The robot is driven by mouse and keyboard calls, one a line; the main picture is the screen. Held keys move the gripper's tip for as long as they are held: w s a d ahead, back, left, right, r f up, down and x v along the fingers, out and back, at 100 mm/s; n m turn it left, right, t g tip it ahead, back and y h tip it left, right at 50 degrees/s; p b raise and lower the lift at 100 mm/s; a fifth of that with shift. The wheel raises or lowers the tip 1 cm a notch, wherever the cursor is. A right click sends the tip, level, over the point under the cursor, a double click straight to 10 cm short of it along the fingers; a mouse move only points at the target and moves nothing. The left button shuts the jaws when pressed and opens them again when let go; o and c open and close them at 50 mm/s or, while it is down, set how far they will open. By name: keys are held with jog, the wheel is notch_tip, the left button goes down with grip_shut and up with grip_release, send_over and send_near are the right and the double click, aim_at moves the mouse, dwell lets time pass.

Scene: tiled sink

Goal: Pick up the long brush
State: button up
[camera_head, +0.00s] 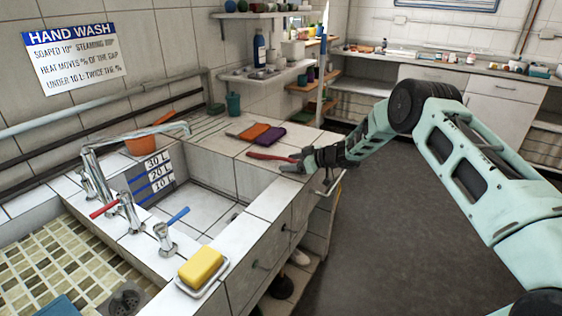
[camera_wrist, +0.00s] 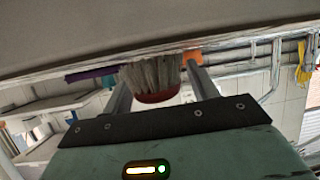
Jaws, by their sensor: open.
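The long brush (camera_head: 268,156) has a red handle that shows on the tiled counter to the right of the sink basin in the head view. In the wrist view its grey bristles and red head (camera_wrist: 157,96) appear between my two fingers. My gripper (camera_head: 291,164) is at the handle's right end, low by the counter's front edge. In the wrist view my gripper (camera_wrist: 158,74) is open, with one finger on each side of the brush head. I cannot tell whether either finger touches it. My gripper hides part of the brush in the head view.
An orange cloth (camera_head: 254,132) and a purple cloth (camera_head: 271,138) lie behind the brush. The tiled basin (camera_head: 195,200) is left of it, with taps (camera_head: 126,212). A yellow sponge (camera_head: 201,266) sits in front. The floor (camera_head: 380,230) at right is clear.

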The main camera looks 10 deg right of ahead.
jog(key=c, duration=1.1)
